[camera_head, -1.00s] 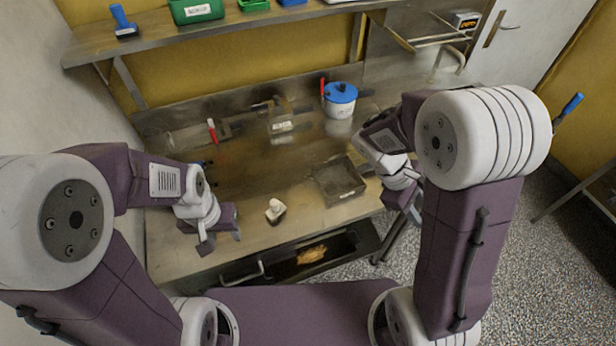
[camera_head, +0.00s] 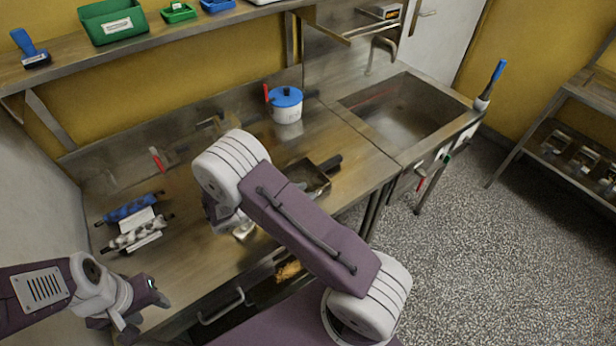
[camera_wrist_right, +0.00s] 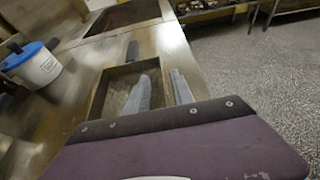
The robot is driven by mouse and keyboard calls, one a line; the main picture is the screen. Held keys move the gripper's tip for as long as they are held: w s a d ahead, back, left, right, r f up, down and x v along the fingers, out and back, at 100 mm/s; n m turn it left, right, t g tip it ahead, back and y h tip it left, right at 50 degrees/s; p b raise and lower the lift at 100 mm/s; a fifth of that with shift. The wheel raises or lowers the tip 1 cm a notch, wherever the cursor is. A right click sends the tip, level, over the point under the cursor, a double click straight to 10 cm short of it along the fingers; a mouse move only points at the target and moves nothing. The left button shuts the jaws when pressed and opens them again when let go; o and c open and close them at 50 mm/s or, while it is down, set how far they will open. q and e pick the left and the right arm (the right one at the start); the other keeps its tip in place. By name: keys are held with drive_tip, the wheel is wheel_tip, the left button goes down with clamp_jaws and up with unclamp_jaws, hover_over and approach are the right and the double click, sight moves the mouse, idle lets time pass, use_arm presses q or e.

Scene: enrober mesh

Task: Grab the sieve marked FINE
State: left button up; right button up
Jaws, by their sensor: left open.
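A square, dark-framed pan-like thing with a black handle (camera_head: 310,182) lies on the bench, partly behind my right arm. It looks like a sieve; I read no FINE mark on it. It also shows in the right wrist view (camera_wrist_right: 97,105), under my right gripper (camera_wrist_right: 160,85), whose two grey fingers stand apart with nothing seen between them. In the head view my right arm hides that gripper. My left gripper (camera_head: 143,305) is open and empty near the bench's front left edge.
Blue (camera_head: 130,208) and pale (camera_head: 138,234) rollers lie on the bench at left. A blue-lidded white pot (camera_head: 286,108) stands at the back. A sink (camera_head: 400,112) is at right. An open drawer (camera_head: 262,292) sits below. Labelled items fill the right rack (camera_head: 570,158).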

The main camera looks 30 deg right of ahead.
sight(317, 191)
drive_tip(key=x, duration=0.2)
drive_tip(key=p+x, duration=0.1)
drive_tip(key=x, duration=0.1)
drive_tip(key=shift+s+d+r, duration=0.1)
drive_tip(key=shift+s+d, duration=0.1)
drive_tip(key=shift+d, duration=0.25)
drive_tip(key=shift+w+d+f, duration=0.15)
drive_tip(key=shift+d+f, duration=0.05)
drive_tip(key=shift+d, duration=0.15)
clamp_jaws()
drive_tip(key=shift+a, duration=0.1)
idle(0.5)
